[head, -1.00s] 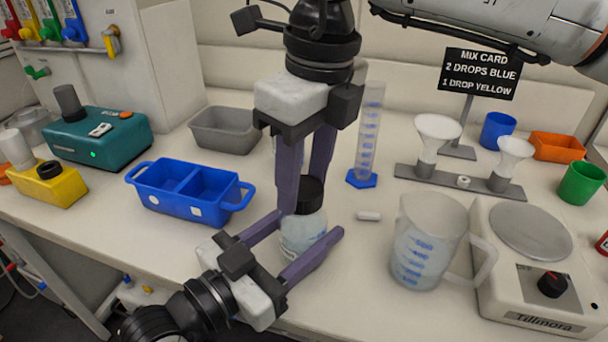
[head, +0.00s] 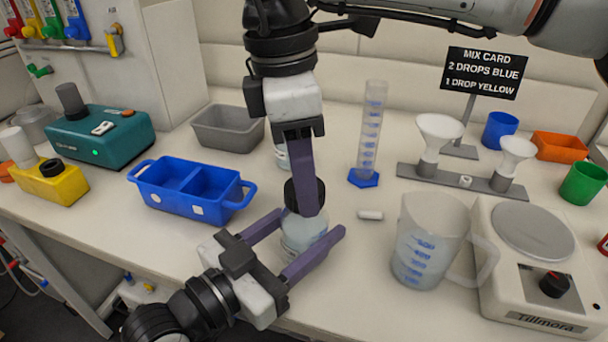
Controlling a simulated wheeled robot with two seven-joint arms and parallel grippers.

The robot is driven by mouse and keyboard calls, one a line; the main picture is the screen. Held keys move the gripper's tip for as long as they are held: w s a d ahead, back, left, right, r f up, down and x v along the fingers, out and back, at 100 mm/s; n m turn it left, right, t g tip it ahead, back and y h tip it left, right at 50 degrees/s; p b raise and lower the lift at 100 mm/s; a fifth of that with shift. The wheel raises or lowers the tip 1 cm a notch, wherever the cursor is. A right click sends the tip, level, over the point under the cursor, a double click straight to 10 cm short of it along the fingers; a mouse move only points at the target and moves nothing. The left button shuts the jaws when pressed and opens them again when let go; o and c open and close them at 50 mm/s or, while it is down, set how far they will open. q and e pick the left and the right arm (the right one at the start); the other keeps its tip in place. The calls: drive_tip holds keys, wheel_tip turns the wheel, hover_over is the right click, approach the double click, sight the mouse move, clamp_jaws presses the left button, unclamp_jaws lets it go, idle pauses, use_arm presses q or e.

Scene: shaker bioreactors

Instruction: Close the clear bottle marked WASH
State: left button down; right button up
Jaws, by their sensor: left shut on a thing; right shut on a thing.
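The clear bottle (head: 303,236) stands on the bench near the front, with bluish liquid inside. Its marking cannot be read here. My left gripper (head: 309,231) is shut on the bottle's body from the lower left, one finger on each side. A black cap (head: 291,196) sits at the bottle's mouth. My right gripper (head: 306,205) comes down from above and is shut on the cap, its near finger covering much of it. Whether the cap is fully seated cannot be seen.
A blue divided tray (head: 165,205) is left of the bottle. A graduated cylinder (head: 370,135), a small white piece (head: 370,215) and a funnel stand (head: 410,172) are nearby.

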drive_tip(key=m, duration=0.4)
drive_tip(key=shift+g, duration=0.3)
drive_tip(key=o, duration=1)
drive_tip(key=shift+r, duration=0.1)
drive_tip(key=shift+r, duration=2.2)
drive_tip(key=shift+c, duration=0.4)
